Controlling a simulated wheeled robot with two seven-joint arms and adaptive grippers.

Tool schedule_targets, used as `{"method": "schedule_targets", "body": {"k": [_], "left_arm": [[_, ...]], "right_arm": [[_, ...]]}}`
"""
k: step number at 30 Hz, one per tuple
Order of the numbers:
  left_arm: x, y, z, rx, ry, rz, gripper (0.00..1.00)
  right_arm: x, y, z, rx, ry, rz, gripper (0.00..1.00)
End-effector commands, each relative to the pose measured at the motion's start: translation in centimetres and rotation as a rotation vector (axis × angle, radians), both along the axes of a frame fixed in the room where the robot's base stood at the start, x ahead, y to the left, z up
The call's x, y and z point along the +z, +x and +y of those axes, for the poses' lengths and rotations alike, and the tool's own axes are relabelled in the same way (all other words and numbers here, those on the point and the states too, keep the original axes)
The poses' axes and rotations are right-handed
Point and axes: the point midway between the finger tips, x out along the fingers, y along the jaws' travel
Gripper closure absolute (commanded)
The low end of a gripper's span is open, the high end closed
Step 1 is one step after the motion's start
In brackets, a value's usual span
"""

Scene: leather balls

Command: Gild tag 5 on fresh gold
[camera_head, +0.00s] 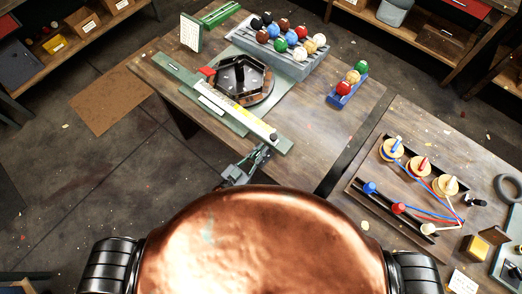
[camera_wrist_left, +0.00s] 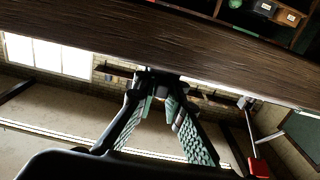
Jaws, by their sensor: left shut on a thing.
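A green-based bench device (camera_head: 258,122) stands on the left wooden table, with a dark hexagonal frame (camera_head: 238,77) on a round plate. A pale bar with a yellow strip (camera_head: 232,107) lies across its front, with a dark knob (camera_head: 273,137) at its right end. My left gripper (camera_head: 262,152) is at the table's front edge, just below that knob. In the left wrist view its fingers (camera_wrist_left: 158,82) close on a small dark part by the table edge; its shape is mostly hidden. A white card (camera_head: 191,32) stands behind the device. I cannot pick out tag 5. My right gripper is not in view.
A grey rack (camera_head: 285,60) holds several coloured balls, and a blue holder (camera_head: 345,98) carries 3 more. The right table bears a tray (camera_head: 380,200) with spools and coloured cords. Bare tabletop (camera_head: 315,135) lies right of the device.

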Motion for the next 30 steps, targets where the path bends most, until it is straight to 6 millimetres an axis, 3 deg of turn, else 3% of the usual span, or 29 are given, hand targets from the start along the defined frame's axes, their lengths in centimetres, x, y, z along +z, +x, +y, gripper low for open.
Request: {"method": "schedule_targets", "body": {"k": [16, 24, 30], "left_arm": [[0.1, 0.0, 0.1, -0.072, 0.006, -0.002, 1.0], [0.2, 0.2, 0.2, -0.268, 0.012, -0.004, 1.0], [-0.1, 0.2, 0.2, -0.457, 0.011, -0.003, 1.0]], "right_arm": [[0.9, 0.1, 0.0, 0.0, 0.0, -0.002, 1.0], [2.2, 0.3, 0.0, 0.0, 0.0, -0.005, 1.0], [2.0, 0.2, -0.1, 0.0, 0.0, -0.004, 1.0]]}}
